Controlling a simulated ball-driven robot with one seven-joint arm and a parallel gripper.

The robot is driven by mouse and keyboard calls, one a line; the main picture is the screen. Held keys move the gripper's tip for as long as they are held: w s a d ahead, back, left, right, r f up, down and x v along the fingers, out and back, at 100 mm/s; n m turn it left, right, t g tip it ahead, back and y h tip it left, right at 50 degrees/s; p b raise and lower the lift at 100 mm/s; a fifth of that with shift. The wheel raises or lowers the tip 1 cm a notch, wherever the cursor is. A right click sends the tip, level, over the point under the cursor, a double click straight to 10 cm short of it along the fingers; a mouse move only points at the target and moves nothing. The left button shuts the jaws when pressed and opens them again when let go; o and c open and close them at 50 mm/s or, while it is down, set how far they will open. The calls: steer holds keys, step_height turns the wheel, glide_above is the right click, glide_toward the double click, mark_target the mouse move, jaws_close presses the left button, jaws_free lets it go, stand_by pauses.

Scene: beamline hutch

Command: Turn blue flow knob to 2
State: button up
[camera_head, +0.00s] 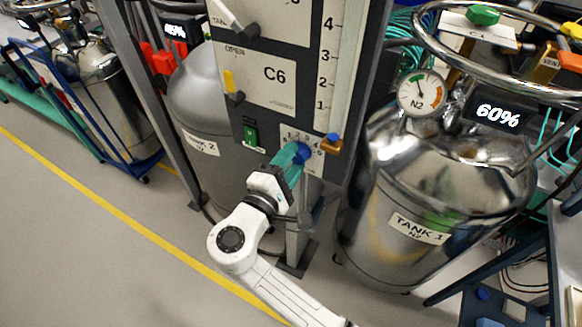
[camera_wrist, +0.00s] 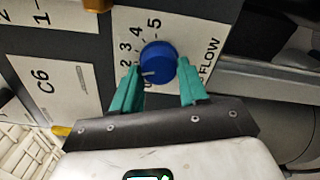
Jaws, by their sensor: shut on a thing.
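The blue flow knob (camera_wrist: 158,60) sits on a white dial plate marked FLOW, with numbers up to 5 around it. My gripper (camera_wrist: 159,68) is shut on the knob, its teal fingers on either side. The knob's white pointer line faces left in the wrist view, toward the low end of the scale, near or just below the 2. The left finger hides part of the low marks, so I cannot tell the exact reading. In the head view the knob (camera_head: 303,152) shows at the tip of my gripper (camera_head: 293,157), low on the C6 panel.
A green switch (camera_head: 251,136) is left of the dial, and a brown fitting with a blue top (camera_head: 331,142) is close on its right. Tank 1 (camera_head: 435,175) stands right of the panel, Tank 2 (camera_head: 205,105) behind it at left. Open floor lies at lower left.

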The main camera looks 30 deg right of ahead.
steer(key=shift+m, duration=0.4)
steer(key=o, duration=1.1)
steer(key=shift+c, duration=0.2)
steer(key=shift+a, duration=0.1)
steer(key=b+v, duration=0.1)
steer(key=v, duration=0.9)
steer(key=shift+s+a+b, duration=0.25)
steer(key=shift+b, duration=0.05)
